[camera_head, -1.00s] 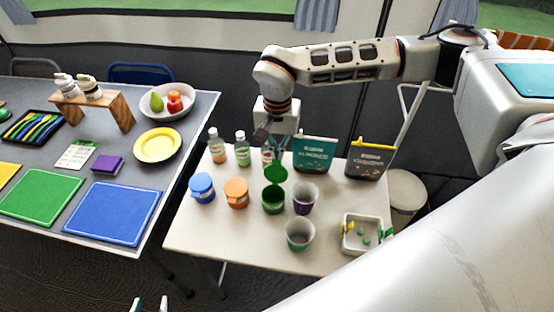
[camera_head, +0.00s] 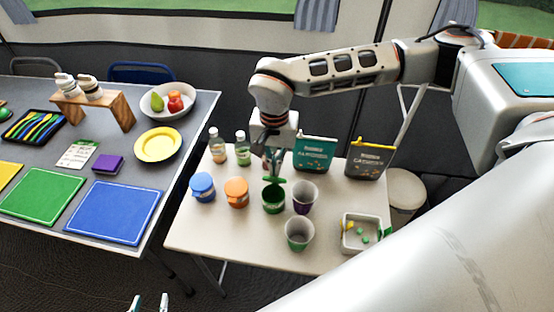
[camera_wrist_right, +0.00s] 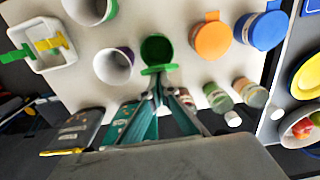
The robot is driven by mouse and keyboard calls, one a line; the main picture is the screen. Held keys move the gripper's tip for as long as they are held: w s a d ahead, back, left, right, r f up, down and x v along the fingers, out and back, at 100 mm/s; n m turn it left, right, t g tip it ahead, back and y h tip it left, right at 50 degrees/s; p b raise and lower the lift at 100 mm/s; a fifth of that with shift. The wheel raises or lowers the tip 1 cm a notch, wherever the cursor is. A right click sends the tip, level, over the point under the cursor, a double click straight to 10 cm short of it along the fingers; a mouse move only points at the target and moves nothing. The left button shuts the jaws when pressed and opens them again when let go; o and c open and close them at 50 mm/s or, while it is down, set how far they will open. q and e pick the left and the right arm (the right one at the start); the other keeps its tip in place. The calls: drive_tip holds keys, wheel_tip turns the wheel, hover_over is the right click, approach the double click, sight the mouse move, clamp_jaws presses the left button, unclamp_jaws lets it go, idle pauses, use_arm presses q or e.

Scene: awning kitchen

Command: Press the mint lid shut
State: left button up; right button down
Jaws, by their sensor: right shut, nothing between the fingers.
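The green tub (camera_head: 273,203) stands upright on the white table, its opening uncovered. Its green lid (camera_head: 274,180) is raised at the tub's far side and shows nearly edge-on. In the right wrist view the tub's dark opening (camera_wrist_right: 156,49) is visible, with the lid (camera_wrist_right: 159,70) as a thin band at its rim. My right gripper (camera_head: 272,172) points down just behind the lid. Its shut, empty fingertips (camera_wrist_right: 158,80) are at the lid's edge; I cannot tell whether they touch it. My left gripper (camera_head: 149,303) shows only two separated fingertips at the bottom edge.
Orange (camera_head: 236,193) and blue (camera_head: 202,187) lidded tubs stand left of the green tub. Purple (camera_head: 305,198) and green-striped (camera_head: 299,234) cups stand to the right, with a white tray (camera_head: 349,247) beyond. Bottles (camera_head: 242,149) and upright packets (camera_head: 315,153) stand behind.

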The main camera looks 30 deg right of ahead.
idle(0.5)
drive_tip(key=shift+r+p, duration=1.5)
drive_tip(key=shift+r, duration=0.5)
wheel_tip(320, 180, up, 2)
